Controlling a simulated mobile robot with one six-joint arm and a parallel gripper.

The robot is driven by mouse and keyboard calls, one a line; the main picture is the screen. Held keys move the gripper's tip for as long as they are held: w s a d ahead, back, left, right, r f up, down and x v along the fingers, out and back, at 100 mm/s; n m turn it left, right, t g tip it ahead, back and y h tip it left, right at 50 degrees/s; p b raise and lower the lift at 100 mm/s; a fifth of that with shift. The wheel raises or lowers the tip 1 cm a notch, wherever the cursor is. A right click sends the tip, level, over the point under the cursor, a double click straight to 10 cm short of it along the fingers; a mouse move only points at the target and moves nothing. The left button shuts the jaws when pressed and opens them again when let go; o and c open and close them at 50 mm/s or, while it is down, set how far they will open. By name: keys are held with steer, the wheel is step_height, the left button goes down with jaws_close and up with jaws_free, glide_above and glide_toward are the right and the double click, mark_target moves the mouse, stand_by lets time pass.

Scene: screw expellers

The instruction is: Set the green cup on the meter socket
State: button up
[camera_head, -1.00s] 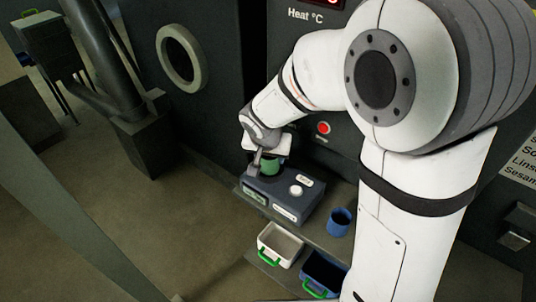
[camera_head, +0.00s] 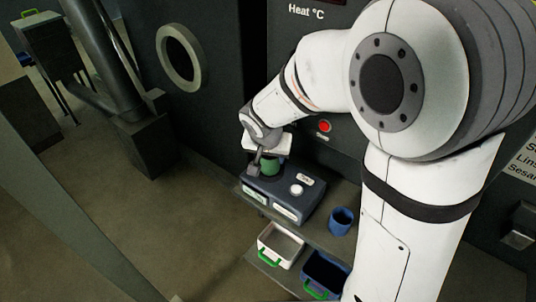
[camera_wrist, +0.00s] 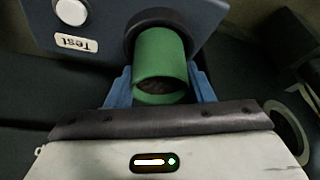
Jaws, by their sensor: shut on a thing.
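The green cup (camera_head: 270,167) is held at the back left of the meter (camera_head: 304,207), a blue-grey box with a white button. My gripper (camera_wrist: 162,88) is shut on the cup, with a blue finger on each side of it. In the wrist view the cup (camera_wrist: 160,52) shows its dark inside toward me. Its far end is at the dark round socket (camera_wrist: 130,45) on the meter's top. Whether the cup rests in the socket or sits just above it, I cannot tell. In the head view the gripper partly hides the cup and the socket.
A blue cup (camera_head: 341,221) stands to the right of the meter on the bench. A white bin (camera_head: 281,244) and a dark blue bin (camera_head: 325,275), both with green handles, are in front. A machine wall with a red button (camera_head: 324,126) rises behind.

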steer(key=shift+f+b, duration=0.4)
steer(key=o, duration=0.8)
steer(key=shift+r, duration=0.1)
steer(key=shift+p+v, duration=2.5)
steer(key=shift+v, duration=3)
steer(key=shift+s, duration=0.15)
steer(key=s+d+r+n, duration=0.1)
steer(key=s+d, duration=0.4)
steer(key=s+d+g, duration=0.1)
steer(key=s+d, duration=0.4)
steer(key=s+d+r+n+y, duration=0.1)
steer(key=s+d, duration=0.3)
steer(key=s, duration=0.1)
steer(key=shift+d+r+n+g, duration=0.3)
steer(key=shift+d+r, duration=0.1)
